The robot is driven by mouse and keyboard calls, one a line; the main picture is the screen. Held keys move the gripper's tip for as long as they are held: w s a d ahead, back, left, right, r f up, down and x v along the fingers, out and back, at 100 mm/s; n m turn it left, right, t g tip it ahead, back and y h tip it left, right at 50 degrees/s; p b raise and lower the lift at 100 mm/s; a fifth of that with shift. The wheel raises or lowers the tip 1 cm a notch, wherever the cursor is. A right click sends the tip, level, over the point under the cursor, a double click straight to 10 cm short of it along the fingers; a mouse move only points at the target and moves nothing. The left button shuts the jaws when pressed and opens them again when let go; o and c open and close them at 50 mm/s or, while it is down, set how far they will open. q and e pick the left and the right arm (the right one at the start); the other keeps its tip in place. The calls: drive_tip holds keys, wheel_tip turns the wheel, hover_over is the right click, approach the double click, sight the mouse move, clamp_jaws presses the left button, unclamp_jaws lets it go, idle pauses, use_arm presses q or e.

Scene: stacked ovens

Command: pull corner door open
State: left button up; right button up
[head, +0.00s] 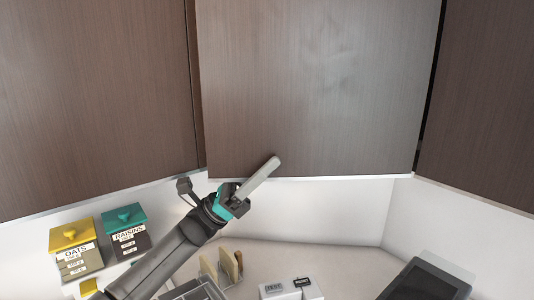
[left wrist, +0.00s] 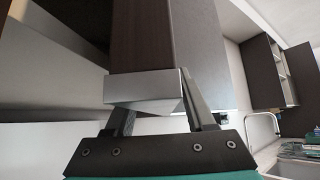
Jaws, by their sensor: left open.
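The corner door (head: 315,85) is the middle dark wood-grain panel of the wall cabinets in the head view, with a pale bottom edge. My left gripper (head: 262,177) is at its lower left, with one light finger crossing in front of that edge. The other finger is hard to make out there. In the left wrist view the open gripper (left wrist: 162,112) has its two fingers on either side of the door's silver-edged lower end (left wrist: 145,88). I cannot tell whether either finger touches it. My right gripper is not in view.
Cabinet panels flank the door on the left (head: 90,90) and right (head: 490,100). Below, the counter (head: 340,260) carries an oats canister (head: 75,252), a raisins canister (head: 127,232), a holder with boards (head: 228,265) and a dark appliance (head: 430,282). A sink (left wrist: 295,168) shows in the left wrist view.

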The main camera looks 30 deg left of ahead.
use_arm(q)
drive_tip(key=shift+w+d+r, duration=0.1)
drive_tip(key=shift+d, duration=0.05)
clamp_jaws()
idle(0.4)
idle(1.0)
